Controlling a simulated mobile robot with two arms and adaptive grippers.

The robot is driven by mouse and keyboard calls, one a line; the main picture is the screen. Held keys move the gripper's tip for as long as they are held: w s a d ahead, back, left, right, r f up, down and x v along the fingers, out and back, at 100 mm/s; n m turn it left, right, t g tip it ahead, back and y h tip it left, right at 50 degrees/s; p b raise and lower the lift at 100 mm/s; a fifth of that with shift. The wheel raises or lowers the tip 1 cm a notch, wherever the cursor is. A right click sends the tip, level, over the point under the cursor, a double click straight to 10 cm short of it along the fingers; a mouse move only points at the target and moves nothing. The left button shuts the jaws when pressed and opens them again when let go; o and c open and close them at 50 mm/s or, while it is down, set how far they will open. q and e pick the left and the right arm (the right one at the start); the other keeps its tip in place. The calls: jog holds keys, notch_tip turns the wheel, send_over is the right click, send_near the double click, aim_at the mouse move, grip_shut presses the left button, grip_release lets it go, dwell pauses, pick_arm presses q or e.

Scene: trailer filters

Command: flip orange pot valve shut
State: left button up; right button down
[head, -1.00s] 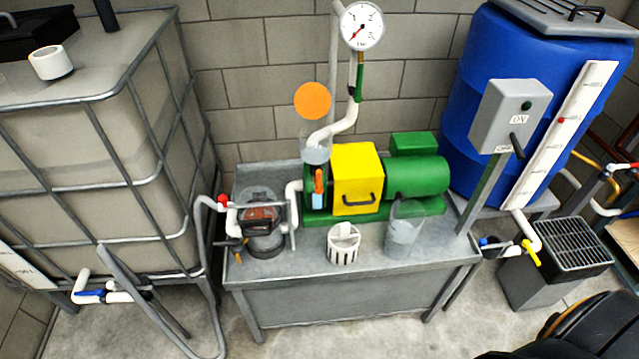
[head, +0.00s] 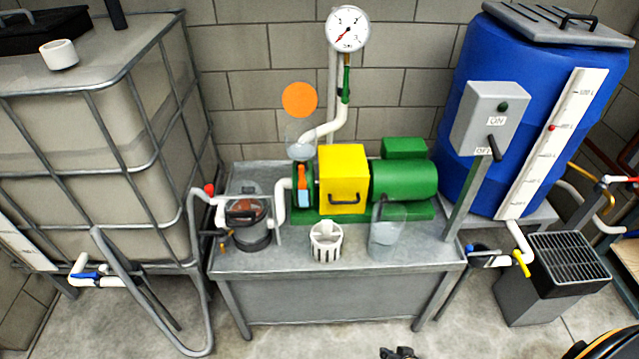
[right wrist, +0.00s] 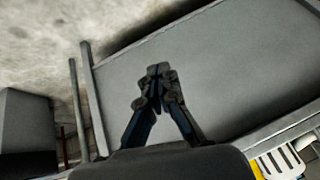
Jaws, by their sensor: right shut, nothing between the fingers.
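The strainer pot (head: 248,236) stands at the left end of the metal table, with a dark lid-like part on top. A small orange handle (head: 223,247) shows low on its left side; it is too small to tell which way it is turned. My right gripper (head: 398,353) is at the bottom edge of the head view, in front of the table and well apart from the pot. In the right wrist view its fingers (right wrist: 158,84) are together and empty. My left gripper is not in view.
The table (head: 340,283) also holds a white basket (head: 325,243), a clear beaker (head: 387,235) and the green pump (head: 404,180) with its yellow guard (head: 342,178). A caged tank (head: 110,130) stands left, a blue barrel (head: 540,100) right. The floor in front is clear.

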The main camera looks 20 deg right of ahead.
aim_at(302, 178)
jog(key=w+r+m+t+y+b, duration=0.2)
jog(key=w+r+m+t, duration=0.4)
jog(key=w+r, duration=1.4)
pick_arm(q)
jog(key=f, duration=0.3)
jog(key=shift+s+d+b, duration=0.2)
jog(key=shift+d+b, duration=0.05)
jog(key=shift+b, duration=0.05)
pick_arm(e)
jog(key=w+a+r+m+t+y, duration=0.1)
jog(key=r+m+t, duration=0.1)
jog(key=r, duration=0.8)
jog(key=w+a+r+m+t+y, duration=0.2)
jog(key=r, duration=0.8)
jog(key=shift+a+r, duration=0.15)
jog(key=shift+r, duration=0.1)
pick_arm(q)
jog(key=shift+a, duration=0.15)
pick_arm(e)
jog(key=shift+w, duration=0.1)
